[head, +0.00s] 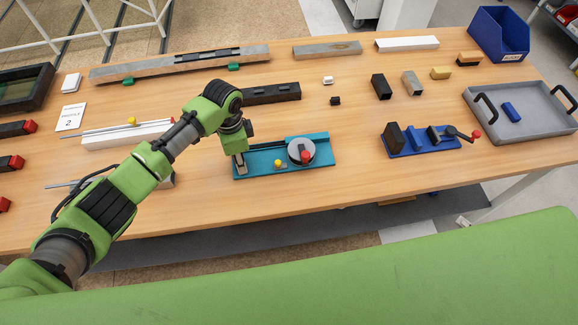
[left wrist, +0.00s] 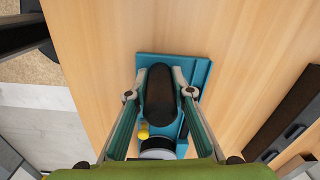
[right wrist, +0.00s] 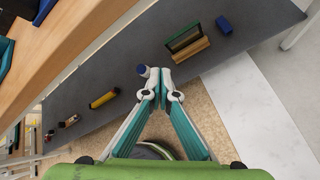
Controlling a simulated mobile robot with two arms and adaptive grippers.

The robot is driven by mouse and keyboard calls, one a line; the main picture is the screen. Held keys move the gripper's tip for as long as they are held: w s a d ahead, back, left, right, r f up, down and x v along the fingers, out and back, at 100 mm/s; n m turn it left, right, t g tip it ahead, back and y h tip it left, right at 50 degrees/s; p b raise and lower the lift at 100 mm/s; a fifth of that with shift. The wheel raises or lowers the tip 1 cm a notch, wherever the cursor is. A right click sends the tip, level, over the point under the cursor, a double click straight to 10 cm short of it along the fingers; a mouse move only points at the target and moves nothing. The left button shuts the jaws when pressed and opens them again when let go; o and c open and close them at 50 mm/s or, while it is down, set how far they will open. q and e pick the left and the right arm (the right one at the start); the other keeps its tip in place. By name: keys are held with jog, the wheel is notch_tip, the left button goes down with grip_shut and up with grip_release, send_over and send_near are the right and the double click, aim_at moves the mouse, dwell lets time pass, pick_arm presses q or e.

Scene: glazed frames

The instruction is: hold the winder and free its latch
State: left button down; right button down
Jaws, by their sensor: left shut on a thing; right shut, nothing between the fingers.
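The winder is a teal base (head: 322,150) near the front middle of the table. It carries a grey drum (head: 296,147) with a red knob (head: 305,157) and a small yellow knob (head: 277,163). My left gripper (head: 241,166) reaches down to the base's left end. In the left wrist view, my left gripper (left wrist: 159,82) is shut on the winder's black grip (left wrist: 159,105); the yellow knob (left wrist: 143,131) and drum show behind it. My right gripper (right wrist: 157,75) is shut and empty in the right wrist view, with the floor area below it.
A blue base with a red-knobbed crank (head: 425,146) stands right of the winder. A grey tray (head: 520,112) and a blue bin (head: 500,38) are at the right. A dark bar (head: 272,93) lies behind the winder. Table between winder and crank unit is clear.

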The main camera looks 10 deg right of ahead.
aim_at(280, 164)
pick_arm(q)
jog(key=shift+s+f, duration=0.25)
pick_arm(e)
jog(key=w+a+r+n+y, duration=0.6)
jog(key=w+a+r+n, duration=0.45)
jog(key=r, duration=0.35)
jog(key=a+n+y, duration=0.1)
jog(key=a, duration=0.4)
jog(key=a+f+n, duration=0.1)
jog(key=a, duration=0.5)
jog(key=a+f+n+y, duration=0.1)
jog(key=a, duration=0.5)
jog(key=shift+w+y, duration=0.3)
jog(key=shift+w, duration=0.05)
pick_arm(q)
jog(key=shift+a, duration=0.1)
pick_arm(e)
jog(key=a+n, duration=0.1)
jog(key=a, duration=0.3)
jog(key=a+r+n+y, duration=0.1)
jog(key=a, duration=0.3)
jog(key=a+r+n, duration=0.1)
jog(key=a, duration=0.4)
jog(key=shift+w+r+y, duration=0.15)
jog(key=shift+w+y, duration=0.25)
jog(key=shift+d, duration=0.1)
jog(key=x, duration=1.4)
jog(key=shift+w+r, duration=0.15)
jog(key=shift+r, duration=0.05)
